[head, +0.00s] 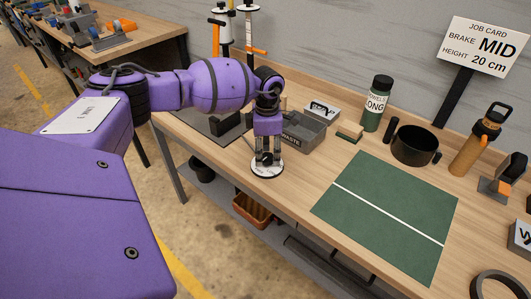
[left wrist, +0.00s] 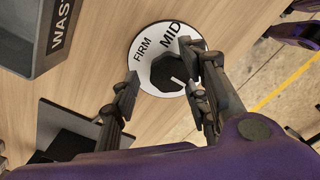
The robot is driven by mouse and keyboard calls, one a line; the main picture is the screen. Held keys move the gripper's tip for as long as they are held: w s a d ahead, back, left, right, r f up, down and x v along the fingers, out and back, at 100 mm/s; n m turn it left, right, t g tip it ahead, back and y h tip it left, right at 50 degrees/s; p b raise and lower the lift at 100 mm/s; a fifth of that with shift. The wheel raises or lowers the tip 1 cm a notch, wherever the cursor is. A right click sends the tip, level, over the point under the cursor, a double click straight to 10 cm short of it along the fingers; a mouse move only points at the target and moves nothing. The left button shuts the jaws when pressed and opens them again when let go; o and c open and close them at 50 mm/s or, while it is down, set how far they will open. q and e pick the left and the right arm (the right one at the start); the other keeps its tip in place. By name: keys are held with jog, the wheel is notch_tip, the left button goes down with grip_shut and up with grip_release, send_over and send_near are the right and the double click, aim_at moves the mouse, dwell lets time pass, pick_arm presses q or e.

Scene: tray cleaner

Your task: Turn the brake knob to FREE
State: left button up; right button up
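The brake dial (left wrist: 152,82) is a white disc at the table's front edge, with FIRM and MID readable in the left wrist view. A FREE label is not visible; part of the disc is behind my finger. The black knob (left wrist: 163,68) sits at its middle with a short white mark on its lower right side. In the head view the dial (head: 267,171) lies below my left gripper (head: 267,158). In the left wrist view my left gripper (left wrist: 160,68) is open, one finger left of the knob and the other overlapping its right side. Contact is unclear.
A grey WASTE bin (head: 303,132) stands close behind the dial. A green mat (head: 385,210) lies to the right. The job card (head: 484,46) reads BRAKE MID, HEIGHT 20 cm.

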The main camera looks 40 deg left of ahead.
pick_arm(q)
jog(key=shift+s, duration=0.15)
pick_arm(e)
jog(key=shift+w+r, duration=0.1)
jog(key=shift+w, duration=0.2)
pick_arm(q)
jog(key=shift+r, duration=0.1)
